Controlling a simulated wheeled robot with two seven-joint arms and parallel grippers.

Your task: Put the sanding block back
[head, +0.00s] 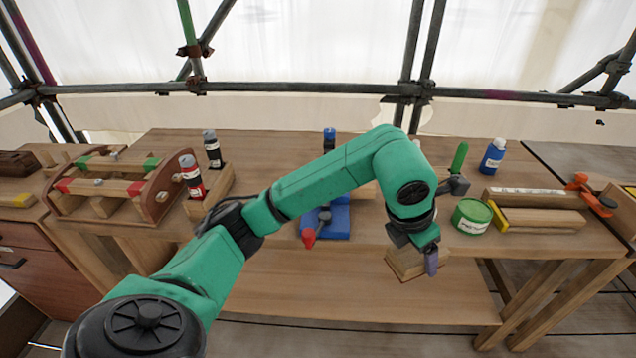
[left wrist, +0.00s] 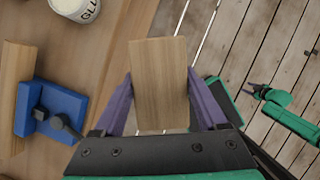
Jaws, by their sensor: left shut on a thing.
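The sanding block, a pale wooden block (head: 404,263) with a darker layer along its underside, is in my left gripper (head: 423,258). It is in front of and below the bench's front edge in the head view. The left wrist view shows the block (left wrist: 159,80) between the two purple fingers (left wrist: 158,104), with floor planks beyond it. One finger hides part of the block in the head view. A green arm end with a dark gripper (left wrist: 256,92), likely my right, shows small at the right of the wrist view; its opening is unclear.
The wooden bench (head: 270,262) carries a blue vise (head: 338,219), a green tin (head: 471,216), a blue bottle (head: 493,156), timber pieces (head: 541,220) and an orange clamp (head: 592,195). Bare bench top lies right of the vise.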

